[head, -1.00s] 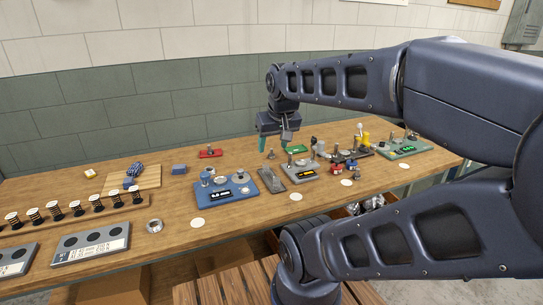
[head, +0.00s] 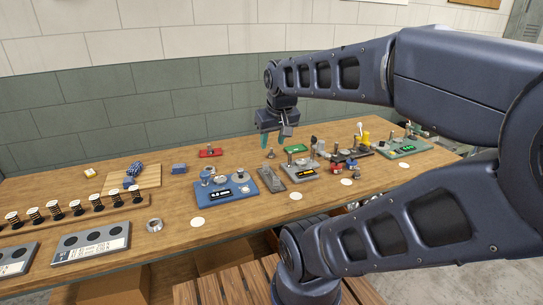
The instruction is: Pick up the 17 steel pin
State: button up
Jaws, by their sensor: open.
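My gripper (head: 274,140) hangs fingers-down over the back middle of the bench, open, with teal fingertips. A small grey metal pin-like piece (head: 271,154) stands on the bench just below it. It looks apart from the fingers. I cannot read any number on it, so I cannot tell whether it is the 17 steel pin.
A blue device with a display (head: 226,192) and a grey one (head: 301,173) stand in front of my gripper. A green plate (head: 295,149) lies close on the right. A rack of several springs (head: 76,214) is at the left.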

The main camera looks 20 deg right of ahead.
jog(key=w+d+n+h, duration=0.1)
jog(key=w+d+n, duration=0.15)
jog(key=w, duration=0.35)
jog(key=w+d+n, duration=0.1)
jog(key=w+n, duration=0.3)
jog(key=w, duration=0.3)
jog(key=n+g+h, duration=0.2)
jog(key=n, duration=1.6)
send_over(271, 153)
jog(key=a, duration=0.2)
jog(key=f, duration=2.7)
jog(key=shift+s+d+f, duration=0.1)
jog(key=shift+s+d, duration=0.1)
jog(key=shift+d, duration=0.05)
jog(key=shift+h, duration=0.3)
jog(key=shift+d+x, duration=0.1)
jog(key=shift+x, duration=1.15)
jog(key=shift+d+x, duration=0.15)
jog(key=shift+x, duration=1.15)
grip_shut()
